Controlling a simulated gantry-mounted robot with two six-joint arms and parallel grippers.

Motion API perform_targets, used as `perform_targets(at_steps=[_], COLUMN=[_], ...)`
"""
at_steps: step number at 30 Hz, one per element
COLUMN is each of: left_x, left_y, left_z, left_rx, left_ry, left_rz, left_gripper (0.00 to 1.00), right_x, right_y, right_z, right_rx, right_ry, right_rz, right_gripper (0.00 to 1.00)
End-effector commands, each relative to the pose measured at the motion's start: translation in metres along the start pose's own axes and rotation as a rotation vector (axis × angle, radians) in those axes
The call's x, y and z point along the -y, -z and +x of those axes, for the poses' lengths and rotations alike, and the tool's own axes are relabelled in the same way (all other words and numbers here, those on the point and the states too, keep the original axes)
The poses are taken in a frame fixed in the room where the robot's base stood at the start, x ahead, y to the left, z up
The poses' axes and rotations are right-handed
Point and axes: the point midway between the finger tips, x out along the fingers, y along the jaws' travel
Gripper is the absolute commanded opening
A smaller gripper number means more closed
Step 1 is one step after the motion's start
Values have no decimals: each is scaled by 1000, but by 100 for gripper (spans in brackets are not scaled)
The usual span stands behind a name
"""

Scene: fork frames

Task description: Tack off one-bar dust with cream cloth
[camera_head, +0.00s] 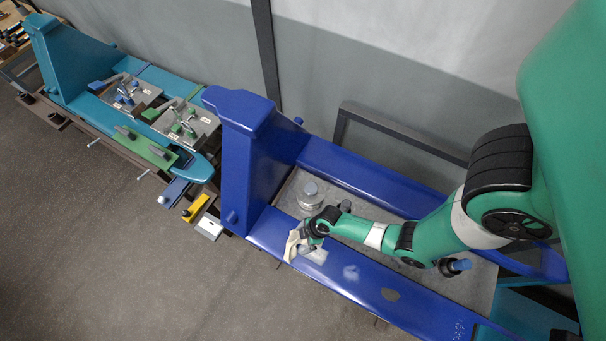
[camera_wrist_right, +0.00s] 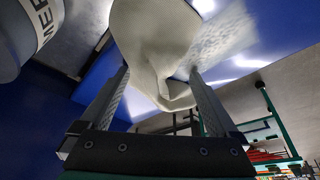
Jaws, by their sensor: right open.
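A cream cloth (camera_head: 292,244) is bunched at the right gripper's tip, over the near rail of the blue fork frame (camera_head: 262,232). My right gripper (camera_head: 305,238) is open, and in the wrist view the cloth (camera_wrist_right: 155,45) lies between and beyond its fingers. I cannot tell whether the cloth touches the rail. A pale dusty patch (camera_head: 317,256) is just right of the cloth; a speckled pale patch (camera_wrist_right: 218,45) shows beside the cloth in the wrist view. Another whitish patch (camera_head: 350,272) and a grey-brown patch (camera_head: 390,294) lie farther along the rail. Bar marks are unreadable. My left gripper is out of view.
A metal can (camera_head: 310,196) stands on the grey plate inside the frame, close behind my gripper. A blue-capped item (camera_head: 458,265) is near my forearm. A teal frame (camera_head: 78,75) with trays and tools stands at the left. The floor in front is clear.

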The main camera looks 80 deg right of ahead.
Motion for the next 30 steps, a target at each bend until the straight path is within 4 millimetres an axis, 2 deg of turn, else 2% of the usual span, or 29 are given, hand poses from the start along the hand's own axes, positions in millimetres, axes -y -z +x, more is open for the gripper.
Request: perform_targets(at_steps=[2, 27, 30], left_x=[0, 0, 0], left_y=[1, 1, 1], left_z=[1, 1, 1], left_rx=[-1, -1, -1], left_ry=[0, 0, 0], left_rz=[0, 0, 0], left_gripper=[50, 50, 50], right_x=[1, 1, 1], right_y=[-1, -1, -1], right_z=[0, 0, 0], right_rx=[3, 4, 4], right_ry=[3, 3, 3], right_rz=[1, 1, 1], right_gripper=[87, 3, 0])
